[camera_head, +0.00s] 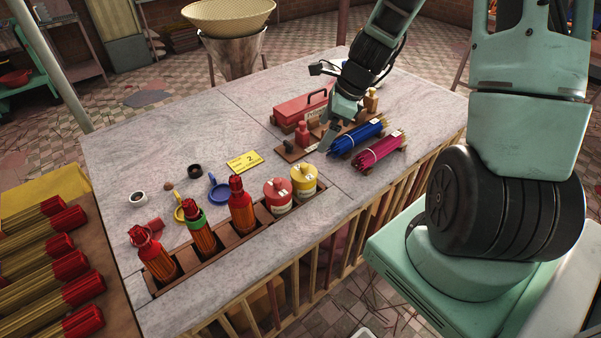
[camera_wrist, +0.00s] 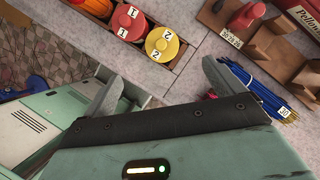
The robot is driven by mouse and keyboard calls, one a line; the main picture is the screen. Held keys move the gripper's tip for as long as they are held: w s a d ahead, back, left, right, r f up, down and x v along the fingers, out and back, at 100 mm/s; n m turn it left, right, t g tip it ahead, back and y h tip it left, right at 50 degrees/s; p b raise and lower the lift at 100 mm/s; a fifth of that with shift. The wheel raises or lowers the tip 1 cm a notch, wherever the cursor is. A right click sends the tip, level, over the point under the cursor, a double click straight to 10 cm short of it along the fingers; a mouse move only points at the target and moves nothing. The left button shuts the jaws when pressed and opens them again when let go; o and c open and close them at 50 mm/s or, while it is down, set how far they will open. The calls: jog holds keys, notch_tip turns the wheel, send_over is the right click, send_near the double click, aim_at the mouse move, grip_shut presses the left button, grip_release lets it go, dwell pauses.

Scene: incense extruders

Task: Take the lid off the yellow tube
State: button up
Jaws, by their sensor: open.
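The yellow tube (camera_head: 303,181) stands upright at the right end of the wooden rack (camera_head: 262,213), with its round yellow lid on. In the wrist view the yellow lid (camera_wrist: 162,44) shows from above with labels marked 2. A red-lidded tube (camera_head: 278,194) stands just left of it; its red lid (camera_wrist: 129,22) shows in the wrist view. My gripper (camera_head: 329,140) is behind and right of the yellow tube, over the table. In the wrist view my gripper's fingers (camera_wrist: 160,84) are wide apart with nothing between them. The yellow lid lies beyond the fingertips, not touching them.
Blue sticks (camera_head: 357,137) and magenta sticks (camera_head: 380,150) lie right of my gripper. Blue and yellow rings and a yellow card (camera_head: 245,161) lie mid-table. The table's left back is clear.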

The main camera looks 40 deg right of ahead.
jog(key=p, duration=0.1)
send_near(304, 165)
jog(key=x, duration=0.4)
jog(key=shift+w+a+f, duration=0.1)
jog(key=shift+a+f, duration=0.1)
jog(key=shift+f, duration=0.1)
jog(key=shift+p+x, duration=1.1)
jog(key=shift+x, duration=1.6)
jog(key=shift+d, duration=0.1)
jog(key=shift+c, duration=0.3)
jog(key=c, duration=1)
